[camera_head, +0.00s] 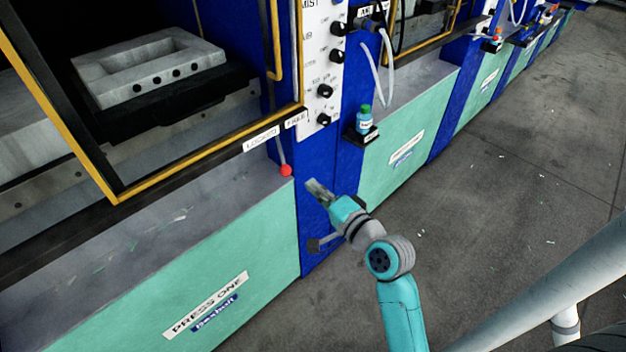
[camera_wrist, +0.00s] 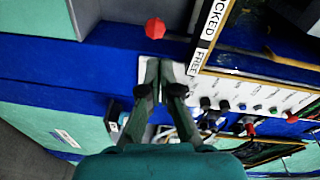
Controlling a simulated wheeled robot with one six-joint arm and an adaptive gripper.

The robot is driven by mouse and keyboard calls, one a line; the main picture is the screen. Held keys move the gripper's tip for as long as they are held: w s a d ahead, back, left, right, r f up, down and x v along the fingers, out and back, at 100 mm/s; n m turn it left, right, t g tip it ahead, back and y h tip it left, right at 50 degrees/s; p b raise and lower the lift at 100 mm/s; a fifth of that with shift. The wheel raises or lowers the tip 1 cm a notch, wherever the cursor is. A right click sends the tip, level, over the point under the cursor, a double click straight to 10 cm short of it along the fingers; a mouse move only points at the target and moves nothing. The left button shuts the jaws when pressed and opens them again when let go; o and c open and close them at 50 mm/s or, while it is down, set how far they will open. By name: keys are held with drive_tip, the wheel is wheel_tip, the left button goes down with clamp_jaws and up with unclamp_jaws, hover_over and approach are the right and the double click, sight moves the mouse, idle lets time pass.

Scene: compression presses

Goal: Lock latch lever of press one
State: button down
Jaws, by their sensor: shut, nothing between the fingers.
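The latch lever of press one is a thin grey rod with a red ball knob (camera_head: 286,170). It hangs below the LOCKED label (camera_head: 261,139) and FREE label (camera_head: 296,119), near the gap between them; I cannot tell its exact setting. The knob (camera_wrist: 155,28) also shows in the wrist view, just beyond my fingertips. My gripper (camera_head: 314,187) is shut and empty. It is a little right of and below the knob in the head view, apart from it, in front of the blue post. In the wrist view the closed fingers (camera_wrist: 160,63) point toward the knob.
Press one's green front (camera_head: 150,300) and yellow-edged door frame (camera_head: 190,158) are at left. A white knob panel (camera_head: 320,65) rises above the post. A small bottle (camera_head: 364,120) stands on a black shelf to the right. The grey floor (camera_head: 500,210) at right is open.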

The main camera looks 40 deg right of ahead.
drive_tip(key=shift+s+a+r, duration=0.1)
drive_tip(key=shift+s+a, duration=0.45)
drive_tip(key=shift+s, duration=0.25)
drive_tip(key=shift+s+a, duration=0.55)
drive_tip(key=shift+s, duration=0.3)
drive_tip(key=shift+s+a+r, duration=0.1)
drive_tip(key=shift+s+a, duration=0.45)
drive_tip(key=shift+s, duration=0.25)
drive_tip(key=shift+f, duration=0.1)
drive_tip(key=s+a+f+n+g+h, duration=0.1)
drive_tip(key=s+a+f+n+g, duration=0.1)
drive_tip(key=s+a+f+n, duration=0.7)
drive_tip(key=s+a+n+y, duration=0.1)
drive_tip(key=s+n, duration=0.3)
drive_tip(key=s, duration=0.5)
drive_tip(key=s+a+n+y, duration=0.1)
drive_tip(key=s+a+n, duration=0.2)
drive_tip(key=s, duration=0.7)
drive_tip(key=shift+s+a+f+n+g+y, duration=0.3)
drive_tip(key=shift+n+y, duration=0.1)
drive_tip(key=shift+n, duration=0.1)
